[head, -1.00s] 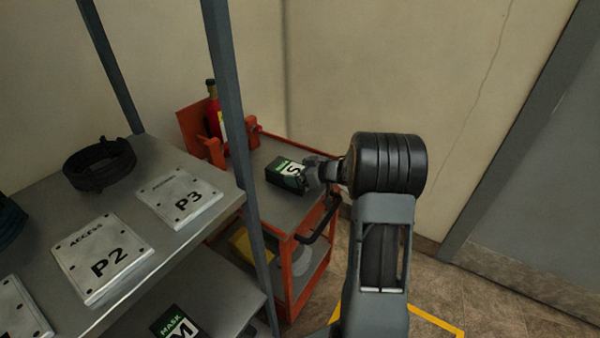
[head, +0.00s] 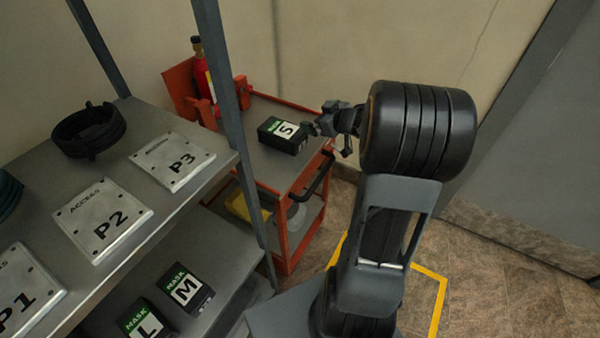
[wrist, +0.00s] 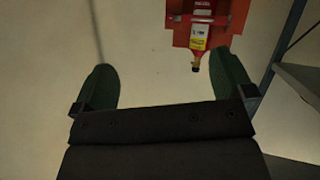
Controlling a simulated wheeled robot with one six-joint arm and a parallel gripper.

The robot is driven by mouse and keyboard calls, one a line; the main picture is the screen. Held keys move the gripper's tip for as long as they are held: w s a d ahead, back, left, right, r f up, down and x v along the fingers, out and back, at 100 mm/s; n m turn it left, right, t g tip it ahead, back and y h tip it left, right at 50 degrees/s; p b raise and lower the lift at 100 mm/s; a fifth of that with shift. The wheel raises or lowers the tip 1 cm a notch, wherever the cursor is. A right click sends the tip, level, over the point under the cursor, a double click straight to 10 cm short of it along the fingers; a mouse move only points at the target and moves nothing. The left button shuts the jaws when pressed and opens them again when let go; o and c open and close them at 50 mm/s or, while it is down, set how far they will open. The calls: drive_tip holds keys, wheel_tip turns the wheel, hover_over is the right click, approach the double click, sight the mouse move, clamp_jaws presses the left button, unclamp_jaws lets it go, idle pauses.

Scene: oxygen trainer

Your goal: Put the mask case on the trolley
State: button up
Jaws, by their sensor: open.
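A dark mask case with a green and white label marked S (head: 283,134) lies on the top of the red trolley (head: 262,165). My gripper (head: 312,128) is just right of the case in the head view, open and apart from it. In the wrist view my gripper (wrist: 165,85) shows its two green fingers spread wide with nothing between them. The mask case is not in the wrist view. Two more mask cases, M (head: 186,288) and L (head: 147,318), lie on the lower shelf.
A red cylinder (head: 203,70) stands in an orange holder at the trolley's back; it also shows in the wrist view (wrist: 200,30). The grey shelf (head: 150,225) at left bears plates P1, P2, P3 and a black coil (head: 88,130). A shelf post (head: 225,90) stands before the trolley.

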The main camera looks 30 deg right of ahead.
drive_tip(key=s+a+f+m+g+h, duration=0.1)
drive_tip(key=s+a+m+g+h, duration=0.2)
drive_tip(key=s+a+g, duration=0.7)
drive_tip(key=s+a+m, duration=0.2)
drive_tip(key=s+a, duration=0.6)
drive_tip(key=s, duration=0.3)
drive_tip(key=shift+f, duration=0.15)
